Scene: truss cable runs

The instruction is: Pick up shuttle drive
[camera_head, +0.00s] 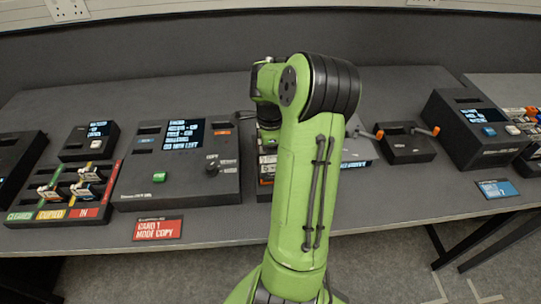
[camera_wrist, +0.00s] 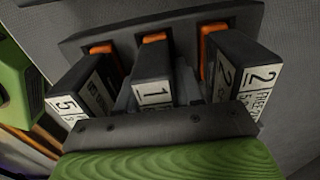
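Three black drives with white number labels stand in a dark dock (camera_wrist: 75,45) with orange tabs in the wrist view. They are drive 5 (camera_wrist: 82,92) at the left, drive 1 (camera_wrist: 153,75) in the middle and drive 2 (camera_wrist: 240,68) at the right. I cannot tell which is the shuttle drive. A green and grey part of my gripper (camera_wrist: 160,140) spans the bottom of the wrist view, close in front of the drives. Its fingertips and any contact are not clear. In the head view my arm hides my gripper and most of the dock (camera_head: 264,190).
A sorting rack (camera_head: 52,213) with several drives and coloured lanes stands at the left. A console (camera_head: 140,190) with a screen and green button is beside it. A small box with orange handles (camera_head: 405,150) and another console (camera_head: 470,140) stand at the right. The table's rear is clear.

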